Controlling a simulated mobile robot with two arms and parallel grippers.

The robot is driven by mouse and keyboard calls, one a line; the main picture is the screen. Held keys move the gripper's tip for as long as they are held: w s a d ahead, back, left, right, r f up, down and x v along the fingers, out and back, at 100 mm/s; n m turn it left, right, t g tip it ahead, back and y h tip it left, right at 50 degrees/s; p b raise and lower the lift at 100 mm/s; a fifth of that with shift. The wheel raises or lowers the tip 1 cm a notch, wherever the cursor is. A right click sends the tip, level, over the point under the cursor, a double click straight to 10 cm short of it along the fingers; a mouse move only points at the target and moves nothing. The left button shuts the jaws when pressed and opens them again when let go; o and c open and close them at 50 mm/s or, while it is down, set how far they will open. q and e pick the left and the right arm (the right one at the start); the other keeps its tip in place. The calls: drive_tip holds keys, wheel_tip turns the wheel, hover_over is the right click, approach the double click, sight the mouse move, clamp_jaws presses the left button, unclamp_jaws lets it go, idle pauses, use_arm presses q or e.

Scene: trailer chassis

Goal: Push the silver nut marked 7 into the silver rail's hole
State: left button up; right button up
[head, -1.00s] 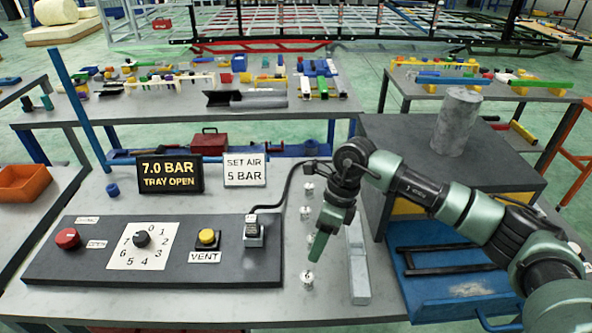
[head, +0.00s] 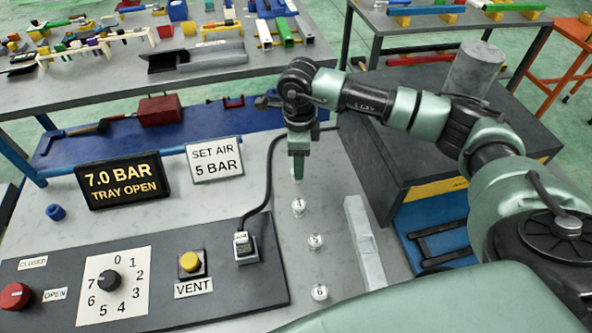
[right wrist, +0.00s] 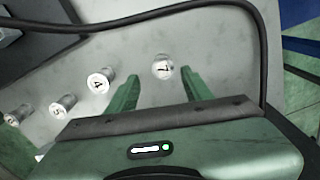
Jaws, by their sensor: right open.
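The silver nut marked 7 (right wrist: 163,68) stands on the grey bench in the right wrist view, between the fingertips of my right gripper (right wrist: 160,76). The gripper is open, with one finger on each side of the nut; I cannot tell whether either touches it. In the head view the right gripper (head: 298,168) points down at the far end of the nut row and hides most of that nut. The silver rail (head: 365,245) lies on the bench to the right of the row; its hole cannot be made out. My left gripper is not in view.
Nuts marked 4 (head: 298,207), 5 (head: 316,241) and 6 (head: 319,292) stand nearer in the row. A black cable (head: 268,180) runs from the control panel (head: 215,290) behind the gripper. A dark block (head: 440,150) with a grey cylinder stands right.

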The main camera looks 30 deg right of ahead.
drive_tip(key=f, duration=0.1)
drive_tip(key=f+p, duration=0.1)
drive_tip(key=f, duration=0.1)
drive_tip(key=shift+w+a+f+p, duration=0.1)
drive_tip(key=shift+w+f+p, duration=0.2)
drive_tip(key=shift+w+f, duration=0.1)
drive_tip(key=shift+f, duration=0.3)
clamp_jaws()
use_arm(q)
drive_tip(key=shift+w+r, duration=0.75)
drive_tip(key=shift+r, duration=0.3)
use_arm(e)
drive_tip(key=shift+r, duration=0.15)
